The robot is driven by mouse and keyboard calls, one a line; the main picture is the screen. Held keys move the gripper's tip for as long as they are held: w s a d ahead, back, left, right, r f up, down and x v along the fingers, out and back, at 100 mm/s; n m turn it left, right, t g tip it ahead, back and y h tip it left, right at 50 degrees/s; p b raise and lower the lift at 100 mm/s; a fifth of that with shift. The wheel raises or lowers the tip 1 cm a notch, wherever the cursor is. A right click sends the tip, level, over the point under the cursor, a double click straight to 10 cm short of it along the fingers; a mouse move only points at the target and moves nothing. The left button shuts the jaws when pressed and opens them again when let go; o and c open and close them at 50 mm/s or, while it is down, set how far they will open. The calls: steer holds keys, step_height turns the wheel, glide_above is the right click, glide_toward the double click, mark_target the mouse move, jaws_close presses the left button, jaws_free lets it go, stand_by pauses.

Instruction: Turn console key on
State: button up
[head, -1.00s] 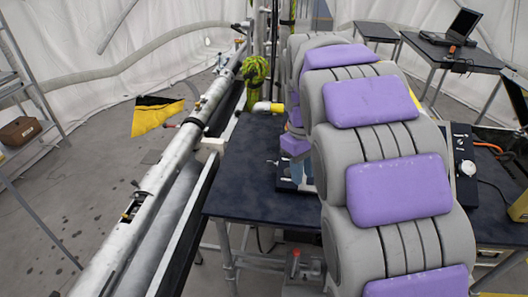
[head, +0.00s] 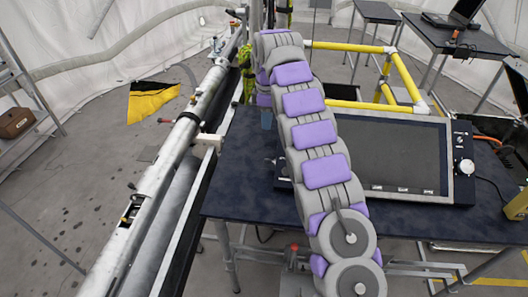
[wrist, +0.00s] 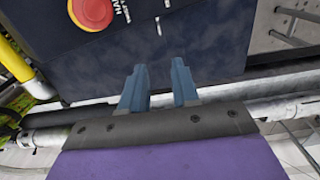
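The console (head: 445,150) is a dark flat screen unit lying on the dark blue table. My arm covers its left side in the head view. In the wrist view, a dark panel with white lettering (wrist: 122,12) and a round red button (wrist: 93,12) shows at the top left. A small silvery piece (wrist: 158,26) is at the panel's right edge; I cannot tell whether it is the key. My gripper (wrist: 160,78) has two blue fingers apart with nothing between them, short of the panel.
The dark blue table (head: 255,200) carries the console. A yellow pipe frame (head: 370,105) stands behind it. A long white pipe (head: 165,165) runs along the left, close to the table's edge. A laptop table (head: 465,40) is at the back right.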

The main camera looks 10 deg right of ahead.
mark_target(269, 161)
steer(key=f+b, duration=0.2)
steer(key=f, duration=0.6)
steer(key=f+b, duration=0.1)
steer(key=f, duration=0.8)
steer(key=shift+w+a+f+b, duration=0.2)
steer(key=shift+f+b, duration=0.1)
steer(key=shift+b, duration=0.05)
jaws_close()
